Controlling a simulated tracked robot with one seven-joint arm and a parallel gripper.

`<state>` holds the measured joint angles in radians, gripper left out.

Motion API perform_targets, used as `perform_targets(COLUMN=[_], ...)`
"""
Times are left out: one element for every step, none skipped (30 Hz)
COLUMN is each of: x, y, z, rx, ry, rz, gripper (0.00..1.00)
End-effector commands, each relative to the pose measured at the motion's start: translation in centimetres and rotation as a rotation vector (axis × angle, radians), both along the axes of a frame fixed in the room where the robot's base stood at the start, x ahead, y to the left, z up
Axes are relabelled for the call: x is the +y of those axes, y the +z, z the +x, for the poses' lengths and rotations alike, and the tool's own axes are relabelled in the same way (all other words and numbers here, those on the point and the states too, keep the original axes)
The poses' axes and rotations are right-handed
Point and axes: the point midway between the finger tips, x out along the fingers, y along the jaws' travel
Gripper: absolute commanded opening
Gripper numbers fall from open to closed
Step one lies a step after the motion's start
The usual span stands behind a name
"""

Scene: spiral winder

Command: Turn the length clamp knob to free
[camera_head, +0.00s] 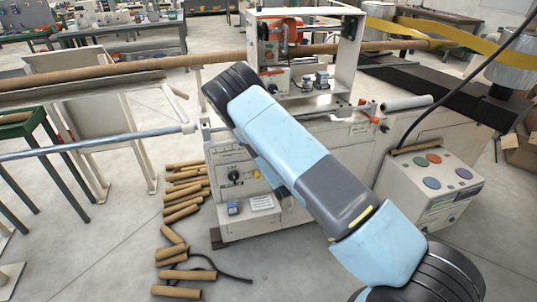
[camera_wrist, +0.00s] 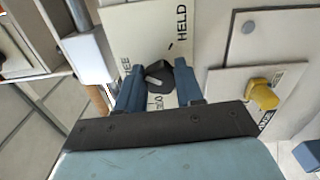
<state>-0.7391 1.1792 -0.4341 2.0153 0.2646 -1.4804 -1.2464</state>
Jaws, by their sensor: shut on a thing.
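The length clamp knob (camera_wrist: 158,76) is a small black knob on a pale label plate (camera_wrist: 130,30) in the wrist view. "HELD" is printed at its upper right with a short tick mark; the end of another word, "EE", shows at its left. My gripper (camera_wrist: 159,74) has its two blue fingers on either side of the knob, shut on it. Which mark the knob points to is not clear. In the head view my blue and grey arm crosses the machine (camera_head: 235,215), and I cannot make out the fingers or this knob there.
A yellow knob (camera_wrist: 263,95) sits on a separate plate close to the right of my gripper. A pale block (camera_wrist: 88,58) stands close on the left. Several cardboard tubes (camera_head: 185,190) lie on the floor; a control box (camera_head: 430,190) stands at the right.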

Motion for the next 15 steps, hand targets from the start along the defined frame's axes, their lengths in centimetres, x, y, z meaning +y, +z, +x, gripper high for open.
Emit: perform_targets(x=[0.46, 0.47, 0.49, 0.47, 0.48, 0.52, 0.48, 0.49, 0.53, 0.49, 0.49, 0.54, 0.51, 0.46, 0.48], y=[-0.35, -0.36, -0.38, -0.38, -0.34, -0.33, -0.31, -0.31, -0.35, -0.34, -0.32, -0.32, -0.30, -0.30, -0.32], z=[-0.31, -0.31, -0.34, -0.33, -0.32, -0.34, -0.33, -0.35, -0.38, -0.36, -0.36, -0.38, -0.36, -0.35, -0.37], rx=[-0.005, -0.012, -0.022, -0.029, -0.037, -0.048, -0.055, -0.062, -0.070, -0.077, -0.083, -0.091, -0.096, -0.102, -0.108], ry=[0.008, 0.009, 0.010, 0.009, 0.009, 0.010, 0.009, 0.010, 0.011, 0.011, 0.010, 0.011, 0.010, 0.009, 0.009], rz=[-0.043, -0.070, -0.107, -0.133, -0.160, -0.194, -0.218, -0.244, -0.275, -0.300, -0.321, -0.349, -0.368, -0.388, -0.411], gripper=[0.06, 0.06, 0.06, 0.06, 0.06, 0.06, 0.06, 0.06, 0.06, 0.06, 0.06, 0.06, 0.06, 0.06, 0.06])
